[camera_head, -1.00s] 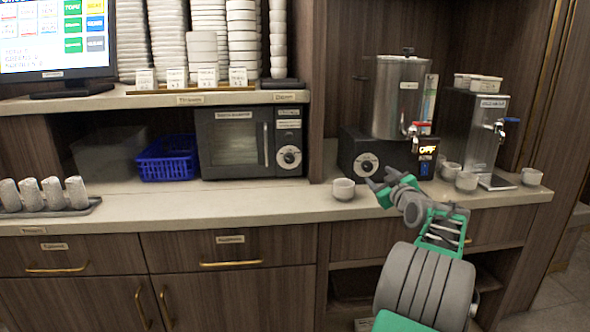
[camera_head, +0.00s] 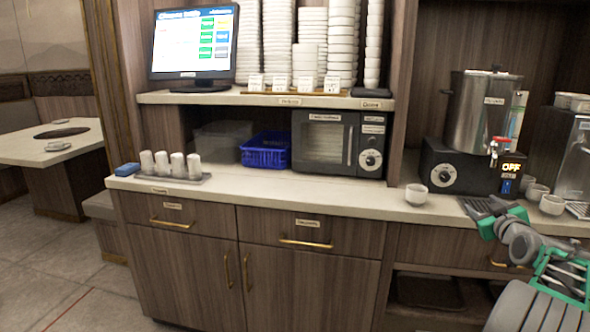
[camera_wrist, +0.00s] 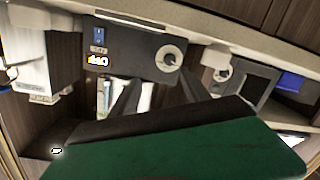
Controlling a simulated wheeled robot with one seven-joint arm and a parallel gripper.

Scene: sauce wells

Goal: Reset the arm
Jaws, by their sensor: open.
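My gripper (camera_head: 482,207) is at the right of the head view, in front of the counter edge near the metal urn. It is open and nothing shows between its fingers. In the wrist view my gripper's two dark fingers (camera_wrist: 155,92) stand apart, and the picture is upside down. A white cup (camera_head: 416,195) stands on the counter to the left of my gripper, apart from it.
The counter (camera_head: 330,197) holds a metal urn (camera_head: 477,115) on a black base, more cups (camera_head: 552,205), a microwave (camera_head: 325,145), a blue basket (camera_head: 266,152) and a tray of white cups (camera_head: 180,178). Floor (camera_head: 60,270) is open at the left.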

